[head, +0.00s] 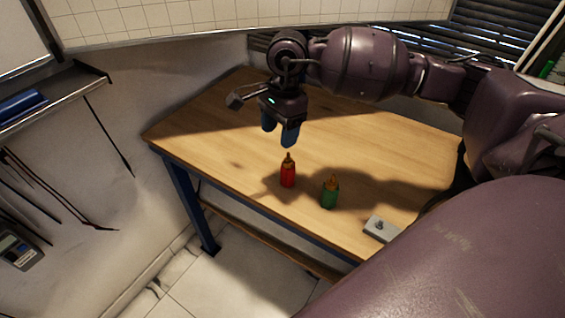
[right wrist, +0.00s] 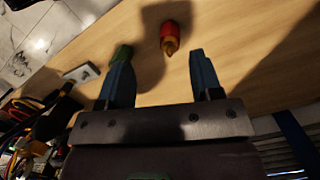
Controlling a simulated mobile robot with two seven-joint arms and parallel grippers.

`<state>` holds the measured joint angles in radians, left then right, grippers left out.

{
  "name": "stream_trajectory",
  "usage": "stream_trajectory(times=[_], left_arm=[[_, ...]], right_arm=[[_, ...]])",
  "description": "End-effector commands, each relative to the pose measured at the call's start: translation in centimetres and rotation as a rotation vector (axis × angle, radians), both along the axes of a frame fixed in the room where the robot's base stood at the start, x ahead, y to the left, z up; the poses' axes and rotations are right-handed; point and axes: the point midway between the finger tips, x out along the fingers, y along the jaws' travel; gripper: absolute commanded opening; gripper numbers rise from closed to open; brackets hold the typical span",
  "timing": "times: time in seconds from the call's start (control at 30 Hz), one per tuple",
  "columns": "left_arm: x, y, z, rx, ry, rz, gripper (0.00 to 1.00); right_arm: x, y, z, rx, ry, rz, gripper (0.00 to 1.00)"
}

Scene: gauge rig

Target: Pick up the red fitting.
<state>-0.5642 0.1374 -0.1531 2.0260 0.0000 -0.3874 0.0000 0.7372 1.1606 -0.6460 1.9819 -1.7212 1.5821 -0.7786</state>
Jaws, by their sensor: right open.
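The red fitting (head: 288,175) stands upright on the wooden table, with a brass-coloured tip on top. My right gripper (head: 280,138) is open and empty above it, apart from it, slightly behind it in the head view. In the right wrist view the red fitting (right wrist: 171,36) shows beyond the gap between the two blue fingers of my right gripper (right wrist: 155,72). A similar green fitting (head: 330,192) stands to the right of the red one. In the right wrist view the green fitting (right wrist: 122,54) is partly hidden by a finger. My left gripper is not in view.
The wooden table (head: 215,122) is clear to the left of the fittings. A small grey block with a knob (head: 381,229) sits near the table's front edge, right of the green fitting. A wall and blinds stand behind the table.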

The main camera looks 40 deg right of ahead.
Motion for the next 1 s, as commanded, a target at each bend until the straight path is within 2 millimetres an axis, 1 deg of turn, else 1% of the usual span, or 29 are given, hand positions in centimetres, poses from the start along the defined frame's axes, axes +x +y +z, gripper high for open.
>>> stream_trajectory(times=[0.03, 0.1, 0.2, 0.27, 0.33, 0.47, 0.6, 0.77, 0.87, 1.0], left_arm=[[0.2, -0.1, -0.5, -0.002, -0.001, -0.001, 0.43], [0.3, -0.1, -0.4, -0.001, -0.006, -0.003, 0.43], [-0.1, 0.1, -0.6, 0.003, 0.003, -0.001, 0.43], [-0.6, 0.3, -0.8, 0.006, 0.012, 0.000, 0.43], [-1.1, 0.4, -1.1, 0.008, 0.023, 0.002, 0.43], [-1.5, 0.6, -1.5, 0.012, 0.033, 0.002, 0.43], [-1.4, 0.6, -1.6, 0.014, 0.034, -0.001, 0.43], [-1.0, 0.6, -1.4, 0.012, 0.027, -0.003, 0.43], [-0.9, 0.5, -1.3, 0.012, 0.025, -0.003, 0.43], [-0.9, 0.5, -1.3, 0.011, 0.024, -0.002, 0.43]], right_arm=[[0.5, -1.1, -0.4, -0.056, -0.007, 0.012, 0.59], [0.9, -2.1, -0.1, -0.110, -0.017, 0.021, 0.59], [1.1, -2.7, -0.1, -0.142, -0.025, 0.026, 0.59], [1.1, -2.8, -0.5, -0.146, -0.024, 0.026, 0.59], [1.0, -2.8, -1.2, -0.145, -0.023, 0.026, 0.59], [0.9, -2.7, -3.1, -0.142, -0.022, 0.027, 0.59], [0.9, -2.7, -4.9, -0.142, -0.023, 0.026, 0.59], [0.8, -2.7, -5.6, -0.141, -0.025, 0.026, 0.59], [0.6, -2.6, -6.5, -0.140, -0.023, 0.025, 0.59], [0.1, -2.6, -8.3, -0.140, -0.023, 0.025, 0.59]])
